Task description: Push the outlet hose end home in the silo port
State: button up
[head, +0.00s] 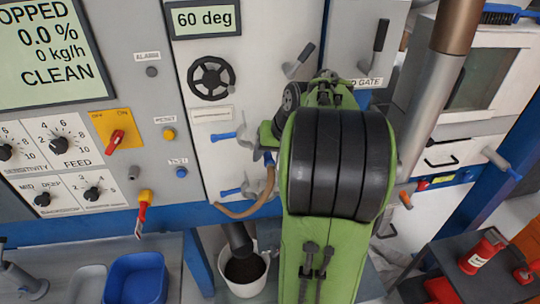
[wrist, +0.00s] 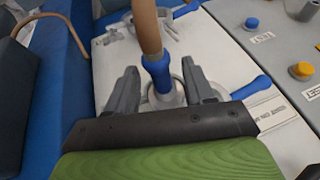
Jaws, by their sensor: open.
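The outlet hose is tan with a blue end cuff (wrist: 157,72). In the wrist view the cuff stands between the fingers of my gripper (wrist: 161,86), which is open with gaps on both sides. The cuff's lower end meets a pale round port (wrist: 166,99) on the white panel; how deep it sits cannot be told. In the head view the tan hose (head: 243,210) curves up to the cuff, with only a bit of blue beside my green arm. My arm hides most of the port and my fingertips there. Which port is the silo port cannot be read.
A blue-handled valve (head: 225,137) sits beside the port, with another blue-handled fitting (head: 231,191) below it. A black handwheel (head: 211,78) is above. A white bucket (head: 243,273) and a blue bin (head: 136,278) stand below. A metal pipe (head: 432,95) runs right of my arm.

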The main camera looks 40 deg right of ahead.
jog(key=shift+s, duration=0.1)
jog(key=shift+r, duration=0.1)
grip_shut()
jog(key=shift+a, duration=0.1)
jog(key=shift+s+a, duration=0.15)
jog(key=shift+s, duration=0.15)
jog(key=shift+s+a+b, duration=0.2)
jog(key=shift+s+b, duration=0.1)
jog(key=shift+s+a+b, duration=0.3)
jog(key=shift+s+a, duration=0.15)
jog(key=shift+s, duration=0.2)
jog(key=shift+s+a+b, duration=0.3)
jog(key=shift+s+a, duration=0.15)
jog(key=shift+s, duration=0.2)
jog(key=s+a, duration=0.1)
jog(key=s+a+b, duration=0.1)
jog(key=s, duration=0.1)
jog(key=shift+s+a, duration=0.1)
jog(key=shift+s, duration=0.05)
